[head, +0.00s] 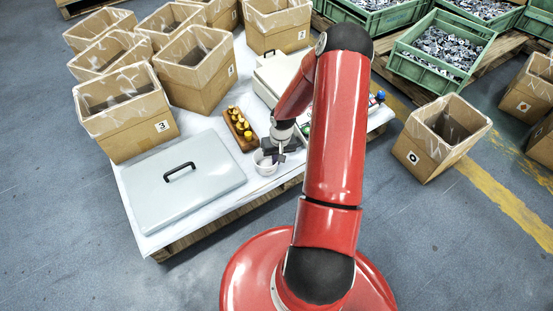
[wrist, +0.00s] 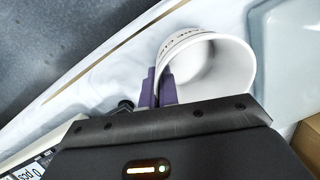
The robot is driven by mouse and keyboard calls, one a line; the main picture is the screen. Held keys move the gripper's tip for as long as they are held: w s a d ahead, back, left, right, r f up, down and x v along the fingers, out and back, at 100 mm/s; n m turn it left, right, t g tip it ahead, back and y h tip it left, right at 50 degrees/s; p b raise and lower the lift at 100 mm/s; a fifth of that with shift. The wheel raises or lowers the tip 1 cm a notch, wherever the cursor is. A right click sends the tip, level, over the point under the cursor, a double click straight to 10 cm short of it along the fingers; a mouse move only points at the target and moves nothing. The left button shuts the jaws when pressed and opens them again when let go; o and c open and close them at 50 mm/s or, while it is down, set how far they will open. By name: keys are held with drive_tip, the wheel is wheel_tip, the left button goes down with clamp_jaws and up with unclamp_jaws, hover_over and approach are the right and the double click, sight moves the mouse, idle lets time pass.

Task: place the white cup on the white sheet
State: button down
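The white cup (wrist: 225,65) is large in the wrist view, open mouth showing, with dark lettering on its outer side. In the head view the cup (head: 266,168) is at the front edge of the table, partly covered by my gripper (head: 279,157). In the wrist view my gripper's purple fingers (wrist: 158,88) are close together at the cup's left wall, one inside the rim and one outside. They look shut on the wall. The white sheet (head: 150,215) covers the table under the cup; whether the cup touches it I cannot tell.
A grey lidded case (head: 185,185) with a black handle lies left of the cup. A wooden rack (head: 240,130) with several yellow-topped pieces stands just behind it. Cardboard boxes (head: 128,120) fill the table's back left. A pale device (head: 275,75) stands behind my arm.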

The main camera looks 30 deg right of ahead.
drive_tip(key=shift+f, duration=0.2)
drive_tip(key=c, duration=1.7)
unclamp_jaws()
drive_tip(key=shift+r, duration=0.1)
